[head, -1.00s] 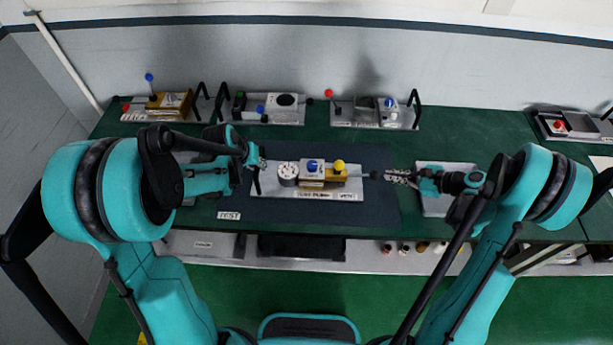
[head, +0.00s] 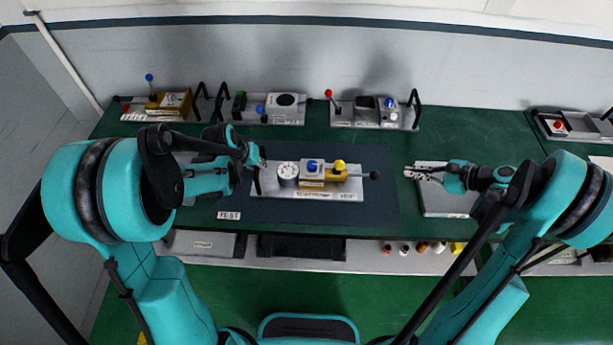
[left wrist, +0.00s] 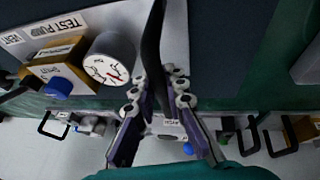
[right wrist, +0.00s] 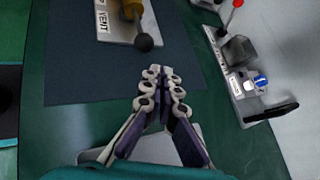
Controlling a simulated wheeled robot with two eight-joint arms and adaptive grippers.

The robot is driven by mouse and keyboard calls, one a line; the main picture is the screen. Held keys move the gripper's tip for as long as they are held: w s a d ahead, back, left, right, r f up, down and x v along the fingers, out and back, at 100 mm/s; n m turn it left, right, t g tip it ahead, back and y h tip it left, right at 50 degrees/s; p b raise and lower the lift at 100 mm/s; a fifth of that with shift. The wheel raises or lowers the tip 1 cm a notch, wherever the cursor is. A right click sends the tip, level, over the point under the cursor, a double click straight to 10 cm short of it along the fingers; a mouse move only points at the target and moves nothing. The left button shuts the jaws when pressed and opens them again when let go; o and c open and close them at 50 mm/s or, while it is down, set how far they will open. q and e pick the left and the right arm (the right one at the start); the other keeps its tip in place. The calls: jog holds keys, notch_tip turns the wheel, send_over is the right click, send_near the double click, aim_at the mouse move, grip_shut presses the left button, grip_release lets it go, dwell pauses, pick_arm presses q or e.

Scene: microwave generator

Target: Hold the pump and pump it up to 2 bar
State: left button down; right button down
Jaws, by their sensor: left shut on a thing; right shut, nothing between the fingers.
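The test pump (head: 307,192) lies on a dark mat in the middle of the bench, with a white gauge, a blue knob and a yellow knob on its plate. My left gripper (head: 262,163) is shut on the pump's black handle (left wrist: 152,45) at its left end. The gauge (left wrist: 108,62) shows in the left wrist view, but its reading is too small to tell. The pump's black ball knob (right wrist: 145,42) sticks out at the right end. My right gripper (head: 408,171) is shut and empty, apart from the ball knob and to its right.
Other devices with handles stand along the back of the bench, such as one with a red ball lever (head: 375,113). A grey plate (head: 443,205) lies beneath my right gripper. The dark mat (head: 385,210) is clear around the pump.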

jog(key=v, duration=0.8)
jog(key=shift+d+r, duration=0.1)
pick_arm(q)
jog(key=c, duration=1.5)
grip_release()
jog(key=v, duration=1.2)
